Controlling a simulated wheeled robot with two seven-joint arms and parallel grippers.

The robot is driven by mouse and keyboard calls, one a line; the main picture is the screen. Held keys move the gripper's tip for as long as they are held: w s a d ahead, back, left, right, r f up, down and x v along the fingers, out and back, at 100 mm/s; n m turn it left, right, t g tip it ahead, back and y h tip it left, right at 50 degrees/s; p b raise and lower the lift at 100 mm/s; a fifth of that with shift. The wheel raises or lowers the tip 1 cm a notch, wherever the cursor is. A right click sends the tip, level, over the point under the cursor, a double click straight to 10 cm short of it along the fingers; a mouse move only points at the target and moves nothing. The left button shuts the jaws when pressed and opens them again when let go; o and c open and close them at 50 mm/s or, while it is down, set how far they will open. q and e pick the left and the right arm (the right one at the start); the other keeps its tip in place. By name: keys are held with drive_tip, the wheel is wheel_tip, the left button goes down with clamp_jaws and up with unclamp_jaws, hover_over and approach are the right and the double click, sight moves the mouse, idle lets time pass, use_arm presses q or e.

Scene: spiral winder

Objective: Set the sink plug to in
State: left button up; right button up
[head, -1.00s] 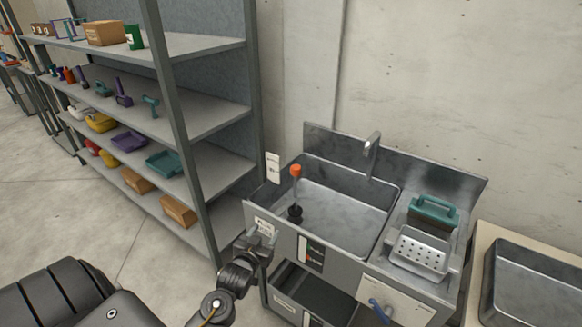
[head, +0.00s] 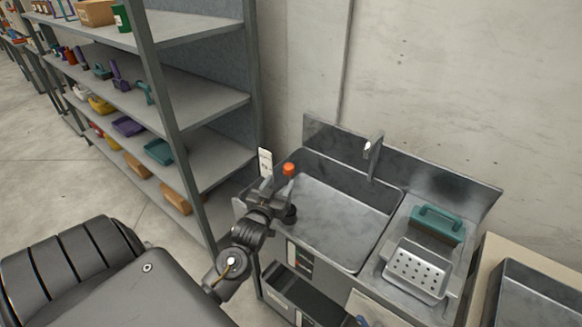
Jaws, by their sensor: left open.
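The sink plug (head: 289,169) has an orange knob on top of a thin upright stem and a dark base. It stands at the left end of the steel sink basin (head: 335,215). My left gripper (head: 279,188) is open at the sink's left rim, close to the stem just below the orange knob. It hides most of the stem, and only part of the dark base shows to its right. I cannot tell whether the fingers touch the stem. My right gripper is not in view.
A faucet (head: 372,150) rises behind the basin. On the drainboard at right are a teal-handled brush (head: 437,224) and a perforated metal tray (head: 416,271). A tall shelf unit (head: 190,106) stands close on the left. The basin's middle is clear.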

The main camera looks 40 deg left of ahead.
sight(287, 171)
use_arm(q)
drive_tip(key=p+x, duration=0.1)
drive_tip(key=x, duration=0.6)
drive_tip(key=shift+w+a, duration=0.1)
drive_tip(key=shift+w, duration=0.3)
drive_tip(key=shift+w+a, duration=0.15)
drive_tip(key=shift+w, duration=0.15)
drive_tip(key=shift+w+p, duration=0.15)
drive_tip(key=shift+p, duration=0.15)
drive_tip(key=shift+f, duration=0.1)
clamp_jaws()
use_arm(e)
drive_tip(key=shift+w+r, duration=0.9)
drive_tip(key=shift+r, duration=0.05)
